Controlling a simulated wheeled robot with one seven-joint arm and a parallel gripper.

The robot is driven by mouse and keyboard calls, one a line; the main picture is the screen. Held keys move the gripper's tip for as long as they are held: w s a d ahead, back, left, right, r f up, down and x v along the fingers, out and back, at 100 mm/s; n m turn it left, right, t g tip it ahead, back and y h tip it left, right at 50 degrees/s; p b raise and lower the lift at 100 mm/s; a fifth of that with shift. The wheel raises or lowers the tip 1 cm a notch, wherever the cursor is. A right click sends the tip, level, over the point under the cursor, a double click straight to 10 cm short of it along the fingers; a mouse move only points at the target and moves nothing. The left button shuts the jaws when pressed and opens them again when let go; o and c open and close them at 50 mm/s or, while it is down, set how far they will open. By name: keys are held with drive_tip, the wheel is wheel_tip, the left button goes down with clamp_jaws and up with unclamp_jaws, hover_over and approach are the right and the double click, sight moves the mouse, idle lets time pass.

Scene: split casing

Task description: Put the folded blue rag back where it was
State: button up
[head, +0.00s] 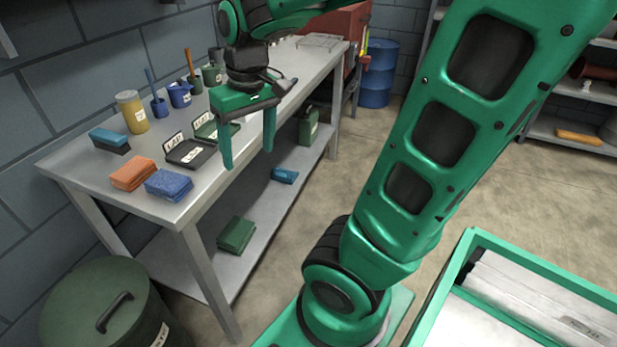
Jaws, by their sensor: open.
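A folded blue rag (168,184) lies on the grey metal bench (85,172), close to its near front corner. It touches or nearly touches a folded orange rag (132,174) on its left. My gripper (247,160) is open and empty, with its fingers pointing down. It hangs to the right of the blue rag and farther along the bench, around the front edge. Its exact height above the bench is hard to tell.
Black and green labelled trays (190,154) lie behind the blue rag. A blue block-like item (109,138), a yellow jar (131,111) and blue pots stand along the wall side. The lower shelf (262,222) holds a folded green cloth (237,234) and a small blue item (285,175). A lidded green bin (110,310) stands in front.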

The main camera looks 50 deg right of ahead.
drive_tip(key=s+d+f+m, duration=0.2)
drive_tip(key=s, duration=0.5)
drive_tip(key=s+d+f+m+g, duration=0.1)
drive_tip(key=s+d+f+m, duration=0.1)
drive_tip(key=s, duration=0.5)
drive_tip(key=shift+s+d+m, duration=0.2)
drive_tip(key=shift+s+m, duration=0.2)
drive_tip(key=shift+w+f+g, duration=0.2)
drive_tip(key=shift+w+g, duration=0.1)
drive_tip(key=shift+w, duration=0.35)
